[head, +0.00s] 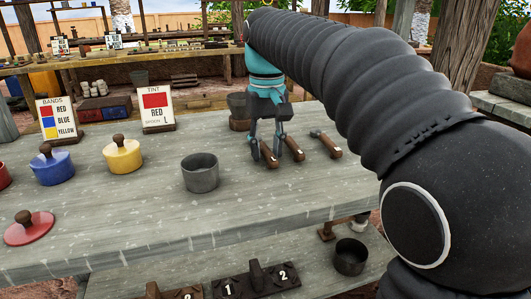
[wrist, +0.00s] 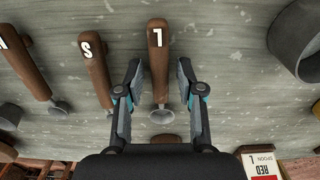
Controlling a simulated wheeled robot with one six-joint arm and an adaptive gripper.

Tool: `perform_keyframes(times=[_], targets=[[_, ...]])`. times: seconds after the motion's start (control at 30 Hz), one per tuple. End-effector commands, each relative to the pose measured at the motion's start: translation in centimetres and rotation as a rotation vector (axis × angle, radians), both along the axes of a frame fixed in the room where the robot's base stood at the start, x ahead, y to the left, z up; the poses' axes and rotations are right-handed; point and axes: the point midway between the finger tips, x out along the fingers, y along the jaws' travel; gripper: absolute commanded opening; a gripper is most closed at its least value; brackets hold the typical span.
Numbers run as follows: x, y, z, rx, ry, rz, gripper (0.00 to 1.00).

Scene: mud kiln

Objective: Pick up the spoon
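Three brown-handled spoons with grey metal bowls lie side by side on the grey table. In the wrist view, the spoon marked L (wrist: 158,45) lies between the fingers of my open gripper (wrist: 158,68), with a finger on each side and a gap to both. The spoon marked S (wrist: 97,70) is just left of it, and a third spoon (wrist: 28,65), its letter cut off, is farther left. In the head view, my gripper (head: 267,148) reaches down over the leftmost spoon (head: 268,158). I cannot tell how far the fingertips are above the table.
A sign (head: 155,108) reads TINT, RED, SPOON L; a BANDS sign (head: 59,122) stands left. A grey cup (head: 200,173), yellow pot (head: 123,155), blue pot (head: 52,166) and red lid (head: 29,228) are on the table (head: 120,215). A dark pot (head: 238,115) stands behind my gripper.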

Motion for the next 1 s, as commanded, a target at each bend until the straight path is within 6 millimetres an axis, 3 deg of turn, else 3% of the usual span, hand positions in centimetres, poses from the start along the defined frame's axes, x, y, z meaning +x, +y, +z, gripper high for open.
perform_keyframes(times=[0.03,0.1,0.57,0.73,0.83,1.0], targets=[[0.0,0.0,0.0,0.0,0.0,0.0,0.18],[0.0,0.0,0.0,0.0,0.0,0.0,0.0],[0.0,0.0,0.5,0.0,-0.001,0.0,0.0],[0.1,0.0,2.3,0.001,-0.002,0.0,0.0],[0.1,0.0,4.3,0.001,-0.004,0.0,0.0],[-1.3,-3.5,6.4,0.001,-0.003,-0.006,0.0]])
